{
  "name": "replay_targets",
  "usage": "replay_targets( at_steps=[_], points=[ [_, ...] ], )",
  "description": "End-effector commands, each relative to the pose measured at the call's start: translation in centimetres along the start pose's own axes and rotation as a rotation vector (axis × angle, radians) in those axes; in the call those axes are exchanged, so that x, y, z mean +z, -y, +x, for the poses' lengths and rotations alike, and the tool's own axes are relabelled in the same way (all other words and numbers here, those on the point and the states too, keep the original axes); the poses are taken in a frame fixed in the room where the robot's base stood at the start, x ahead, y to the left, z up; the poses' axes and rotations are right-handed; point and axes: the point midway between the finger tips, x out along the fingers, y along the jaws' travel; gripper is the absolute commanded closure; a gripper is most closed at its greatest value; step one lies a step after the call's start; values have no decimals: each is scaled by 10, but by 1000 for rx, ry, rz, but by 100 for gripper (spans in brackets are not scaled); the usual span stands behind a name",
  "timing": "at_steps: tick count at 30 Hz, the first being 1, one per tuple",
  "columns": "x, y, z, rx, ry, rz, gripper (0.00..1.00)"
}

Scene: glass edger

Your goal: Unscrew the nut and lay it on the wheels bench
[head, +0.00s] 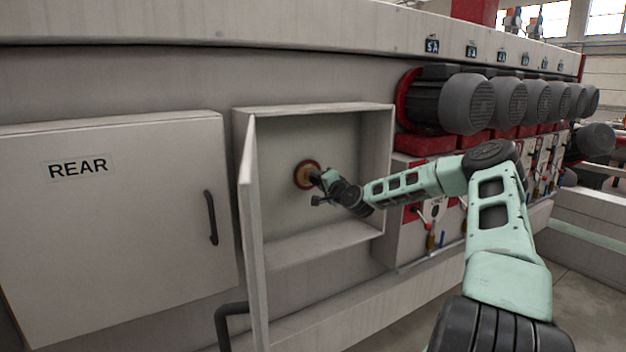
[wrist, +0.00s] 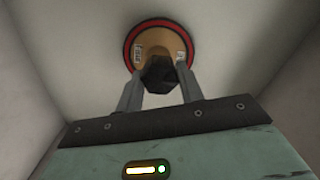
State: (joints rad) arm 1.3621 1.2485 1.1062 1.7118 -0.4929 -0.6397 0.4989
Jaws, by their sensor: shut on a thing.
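In the head view a round wheel (head: 301,174) with a dark red rim and an orange-brown face is mounted on the back wall of an open cabinet. In the wrist view the wheel (wrist: 138,43) shows its red-and-black rim and tan face. A dark faceted nut (wrist: 160,74) sits at the wheel's centre. My gripper (wrist: 159,80) is shut on the nut, one finger on each side. In the head view my gripper (head: 318,180) reaches into the cabinet and covers the nut. The wheels bench cannot be made out in either view.
The cabinet's open door (head: 250,235) stands at the left of the opening, and its side walls and floor (head: 325,243) are close around my arm. A shut door marked REAR (head: 110,220) is further left. Several grey motors (head: 467,104) line the right.

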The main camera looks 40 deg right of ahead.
Motion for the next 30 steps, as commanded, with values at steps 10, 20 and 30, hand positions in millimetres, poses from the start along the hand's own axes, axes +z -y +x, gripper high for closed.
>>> replay_targets(
  at_steps=[10,20,30],
  points=[
    [3,-4,0,-2,0,-511,90],
    [3,-4,0,-2,0,-911,90],
    [3,-5,-1,-2,-1,-1244,90]
  ],
)
